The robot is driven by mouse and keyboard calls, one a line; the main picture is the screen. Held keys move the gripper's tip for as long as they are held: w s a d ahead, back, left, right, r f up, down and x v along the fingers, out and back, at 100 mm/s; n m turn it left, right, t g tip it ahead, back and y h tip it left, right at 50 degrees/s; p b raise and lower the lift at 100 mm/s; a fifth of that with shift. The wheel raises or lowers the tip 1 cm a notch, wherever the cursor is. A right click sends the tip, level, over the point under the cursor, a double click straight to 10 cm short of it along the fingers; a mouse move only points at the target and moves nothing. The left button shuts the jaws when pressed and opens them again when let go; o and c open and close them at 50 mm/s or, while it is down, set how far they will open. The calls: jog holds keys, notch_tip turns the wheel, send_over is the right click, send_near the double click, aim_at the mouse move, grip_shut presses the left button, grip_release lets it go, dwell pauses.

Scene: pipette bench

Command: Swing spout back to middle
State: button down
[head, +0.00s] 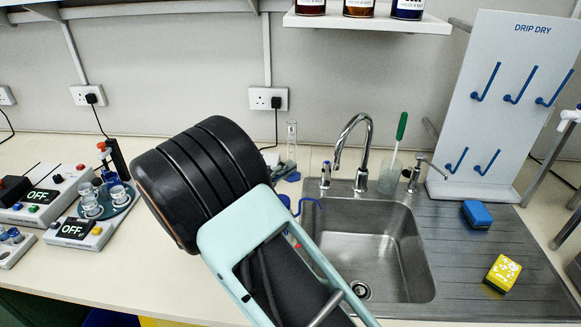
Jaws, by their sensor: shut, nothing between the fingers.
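The chrome spout (367,128) of the tap arches up behind the sink (420,270). Its open end hangs to the left of its base, towards the left tap handle (325,175). The right tap handle (416,172) has a lever slanting to the right. My arm crosses the front middle of the head view and covers the sink's left part. My gripper cannot be made out; it seems hidden behind my arm. Nothing is seen touching the spout.
A green-handled brush (401,126) stands in a holder behind the sink. A drip-dry rack (510,85) stands at the right, with a blue sponge (477,214) and yellow sponge (503,273) on the drainer. Small blue parts (308,203) show by the sink's left rim. Bench devices (85,232) stand at the left.

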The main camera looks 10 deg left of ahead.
jog(key=w+d+p, duration=0.3)
jog(key=w+d, duration=0.1)
jog(key=d, duration=0.4)
jog(key=shift+w+d, duration=0.15)
jog(key=shift+d, duration=0.15)
jog(key=shift+d+f, duration=0.1)
jog(key=shift+d, duration=0.05)
